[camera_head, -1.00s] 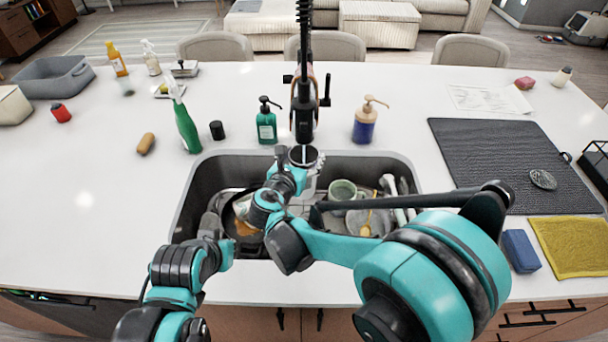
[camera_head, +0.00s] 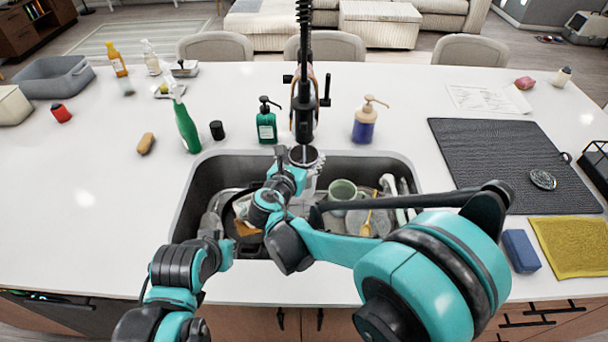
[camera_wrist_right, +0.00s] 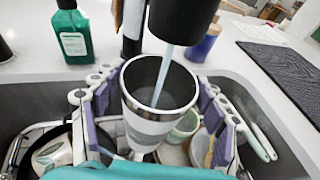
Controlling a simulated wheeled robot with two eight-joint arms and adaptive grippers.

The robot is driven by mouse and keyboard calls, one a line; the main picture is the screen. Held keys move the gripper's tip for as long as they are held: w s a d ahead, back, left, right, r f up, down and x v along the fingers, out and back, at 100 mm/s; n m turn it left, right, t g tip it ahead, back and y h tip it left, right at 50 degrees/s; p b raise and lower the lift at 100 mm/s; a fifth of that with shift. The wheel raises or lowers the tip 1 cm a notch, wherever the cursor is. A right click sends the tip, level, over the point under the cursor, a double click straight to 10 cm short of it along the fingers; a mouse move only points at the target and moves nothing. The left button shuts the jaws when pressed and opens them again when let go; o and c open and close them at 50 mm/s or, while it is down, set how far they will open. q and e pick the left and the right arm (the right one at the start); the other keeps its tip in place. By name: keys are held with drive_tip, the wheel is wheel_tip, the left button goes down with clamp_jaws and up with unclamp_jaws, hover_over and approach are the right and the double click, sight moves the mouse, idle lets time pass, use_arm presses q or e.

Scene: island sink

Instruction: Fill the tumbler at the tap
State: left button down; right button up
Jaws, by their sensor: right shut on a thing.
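The tumbler (camera_wrist_right: 150,128) is a metal-rimmed cup with white and grey bands, and its mouth also shows in the head view (camera_head: 304,156). My right gripper (camera_wrist_right: 158,118) is shut around its sides with purple-padded fingers and holds it roughly upright over the sink. The black tap (camera_head: 304,112) stands behind it, and its spout (camera_wrist_right: 183,16) is above the tumbler's mouth. A stream of water (camera_wrist_right: 163,72) falls from the spout into the tumbler. The water level inside is hard to tell. My left gripper (camera_head: 215,225) is low at the sink's left side, its fingers unclear.
The sink (camera_head: 195,190) holds a pan, a green mug (camera_head: 342,190), plates and cutlery below the tumbler. A green soap bottle (camera_head: 266,124) and a blue pump bottle (camera_head: 364,124) flank the tap.

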idle(0.3)
drive_tip(key=s+d, duration=0.7)
idle(0.5)
idle(0.3)
wheel_tip(320, 180, up, 7)
drive_tip(key=p, duration=0.6)
drive_tip(key=d+f+b, duration=0.5)
drive_tip(key=d+f, duration=0.4)
drive_tip(key=d, duration=0.3)
drive_tip(key=shift+f+b, duration=0.35)
drive_tip(key=shift+b, duration=0.05)
